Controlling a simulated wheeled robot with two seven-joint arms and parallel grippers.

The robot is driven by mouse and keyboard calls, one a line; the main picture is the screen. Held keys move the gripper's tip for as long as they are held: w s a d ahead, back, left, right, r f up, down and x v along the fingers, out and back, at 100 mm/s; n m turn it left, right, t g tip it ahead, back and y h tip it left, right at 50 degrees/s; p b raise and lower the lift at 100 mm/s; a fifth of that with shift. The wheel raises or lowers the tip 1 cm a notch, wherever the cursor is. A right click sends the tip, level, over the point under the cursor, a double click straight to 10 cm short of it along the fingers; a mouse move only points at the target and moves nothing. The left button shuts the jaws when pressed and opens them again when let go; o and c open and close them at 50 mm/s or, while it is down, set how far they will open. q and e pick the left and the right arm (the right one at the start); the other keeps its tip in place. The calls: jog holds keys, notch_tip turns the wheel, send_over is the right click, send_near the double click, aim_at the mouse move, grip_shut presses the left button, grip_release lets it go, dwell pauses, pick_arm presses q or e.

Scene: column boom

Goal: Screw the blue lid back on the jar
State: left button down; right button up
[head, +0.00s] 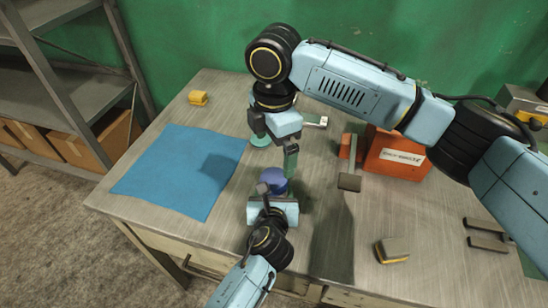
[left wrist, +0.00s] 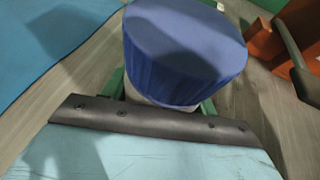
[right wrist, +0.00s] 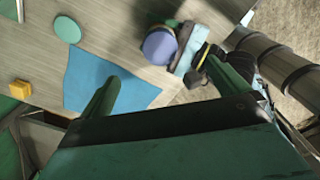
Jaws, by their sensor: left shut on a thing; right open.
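The blue lid (head: 272,180) sits on top of the jar; I cannot tell whether its thread is engaged. In the left wrist view the ribbed lid (left wrist: 185,50) hides most of the jar, and only a pale strip of the jar (left wrist: 150,98) shows below it. My left gripper (head: 275,193) is shut on the jar below the lid, near the table's front. My right gripper (head: 276,153) is open and empty, above and behind the lid. In the right wrist view the lid (right wrist: 160,47) appears beyond the open fingers, apart from them.
A blue cloth (head: 180,172) lies on the table (head: 330,245) at left. A green disc (right wrist: 67,30) lies behind, partly hidden by my right gripper in the head view. A yellow block (head: 198,98) is at the back left. An orange box (head: 395,165) and a hammer-like tool (head: 350,178) are at right.

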notch_tip(320, 180, up, 7)
jog(key=shift+f, duration=0.1)
pick_arm(q)
jog(key=shift+c, duration=1.9)
grip_release()
jog(key=shift+s, duration=0.1)
jog(key=p+v, duration=0.2)
jog(key=v, duration=1.1)
jog(key=shift+r+p, duration=0.1)
jog(key=shift+p, duration=0.2)
pick_arm(e)
notch_tip(320, 180, up, 2)
jog(key=shift+r, duration=0.25)
pick_arm(q)
jog(key=shift+s, duration=0.1)
pick_arm(e)
jog(key=shift+s, duration=0.1)
